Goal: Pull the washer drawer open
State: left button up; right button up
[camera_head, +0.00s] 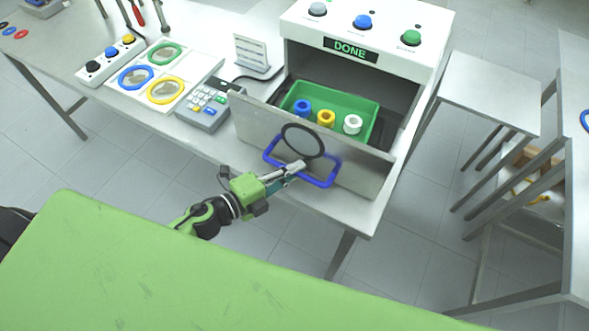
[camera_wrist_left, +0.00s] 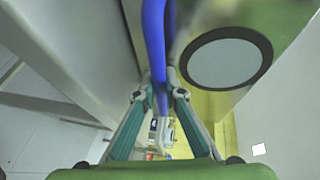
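The washer drawer (camera_head: 250,122) stands pulled out from the white washer (camera_head: 301,33), with a round black-rimmed window on its front. Inside it is a green tray (camera_head: 345,98) with a blue, a yellow and a white piece. A blue bar handle (camera_head: 318,182) is on the drawer front. My left gripper (camera_head: 297,167) is at the handle; in the left wrist view the blue bar (camera_wrist_left: 154,40) runs between the fingers (camera_wrist_left: 160,92), which look closed on it. My right gripper is not in view.
A keypad box (camera_head: 203,105), a card stand (camera_head: 257,56), a panel with coloured rings (camera_head: 196,66) and a three-button box (camera_head: 110,60) stand left of the drawer on the table. A small side table (camera_head: 492,92) stands to the right. Open floor lies in front.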

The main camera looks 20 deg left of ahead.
pick_arm(q)
jog(key=o, duration=0.5)
jog(key=shift+c, duration=0.2)
jog(key=v, duration=1.2)
jog(key=shift+f, duration=0.15)
